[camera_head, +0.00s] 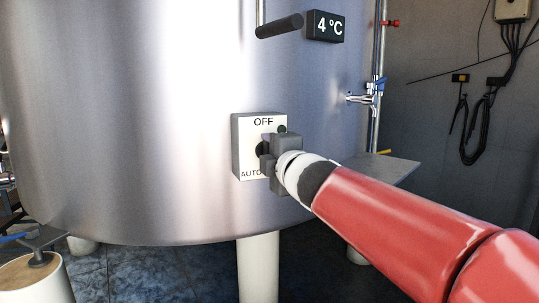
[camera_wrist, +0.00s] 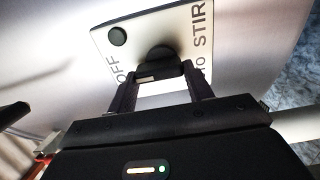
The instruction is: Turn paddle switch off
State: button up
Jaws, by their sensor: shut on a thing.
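The paddle switch (camera_head: 262,149) is a dark knob on a white panel (camera_head: 246,130) fixed to the front of the steel tank (camera_head: 120,120). The panel reads OFF at the top and AUTO at the bottom left in the head view. In the wrist view, the panel (camera_wrist: 182,22) also shows STIR and a small round dark piece (camera_wrist: 117,36). My gripper (camera_head: 270,155) is at the panel and hides its right part. In the wrist view, my gripper's fingers (camera_wrist: 159,72) stand on either side of the paddle (camera_wrist: 160,56) and are shut on it. The paddle's exact pointing direction is unclear.
A 4 °C display (camera_head: 325,26) and a dark handle (camera_head: 279,26) are above the panel. A tap (camera_head: 367,97) and a grey ledge (camera_head: 385,168) are to the right. A white tank leg (camera_head: 258,268) stands below.

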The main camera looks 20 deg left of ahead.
jog(key=o, duration=1)
jog(key=p+v, duration=0.1)
jog(key=v, duration=0.7)
